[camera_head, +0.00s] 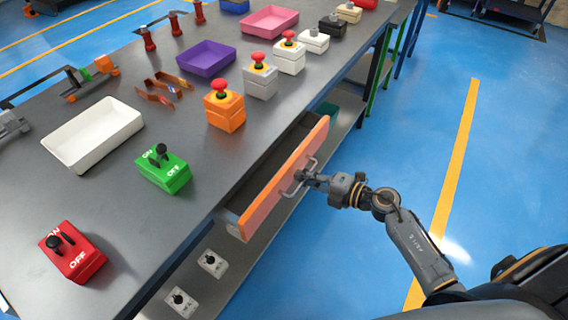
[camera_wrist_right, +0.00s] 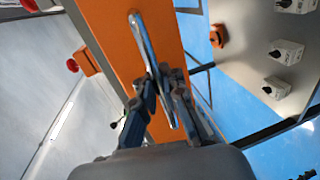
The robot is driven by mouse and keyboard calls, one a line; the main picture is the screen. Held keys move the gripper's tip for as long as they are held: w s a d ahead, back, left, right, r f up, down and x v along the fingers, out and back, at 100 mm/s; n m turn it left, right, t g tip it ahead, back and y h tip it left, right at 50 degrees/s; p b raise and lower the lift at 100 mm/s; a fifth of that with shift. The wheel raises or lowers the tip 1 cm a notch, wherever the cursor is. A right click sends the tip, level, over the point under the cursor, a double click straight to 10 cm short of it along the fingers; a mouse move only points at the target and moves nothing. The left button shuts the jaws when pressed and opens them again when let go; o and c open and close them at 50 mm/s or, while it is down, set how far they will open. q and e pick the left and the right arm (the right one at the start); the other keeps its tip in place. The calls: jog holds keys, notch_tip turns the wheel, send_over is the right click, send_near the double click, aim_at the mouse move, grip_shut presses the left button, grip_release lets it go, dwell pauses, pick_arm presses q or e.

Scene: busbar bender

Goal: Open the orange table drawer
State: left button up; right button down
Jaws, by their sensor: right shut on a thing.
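The orange table drawer (camera_head: 280,184) is pulled part of the way out from under the grey table, and its open inside shows behind the orange front. Its metal handle (camera_head: 301,177) stands on the front face. My right gripper (camera_head: 303,176) is shut on the handle. In the right wrist view the fingers of my right gripper (camera_wrist_right: 160,80) close around the silver handle (camera_wrist_right: 146,50), with the orange drawer front (camera_wrist_right: 110,30) behind it. My left gripper is not in view.
The grey table (camera_head: 120,180) carries an orange button box (camera_head: 224,112), a green switch box (camera_head: 164,170), a red switch box (camera_head: 72,252), a white tray (camera_head: 93,134) and a purple tray (camera_head: 206,58). White switch boxes (camera_head: 181,302) sit on the lower shelf. The blue floor (camera_head: 420,130) at right is clear.

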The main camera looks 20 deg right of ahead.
jog(key=f+v, duration=0.2)
jog(key=v, duration=1.1)
jog(key=shift+s+d+f, duration=0.25)
jog(key=shift+s+f, duration=0.05)
jog(key=c, duration=1.7)
grip_release()
jog(key=v, duration=1.2)
jog(key=shift+f, duration=0.1)
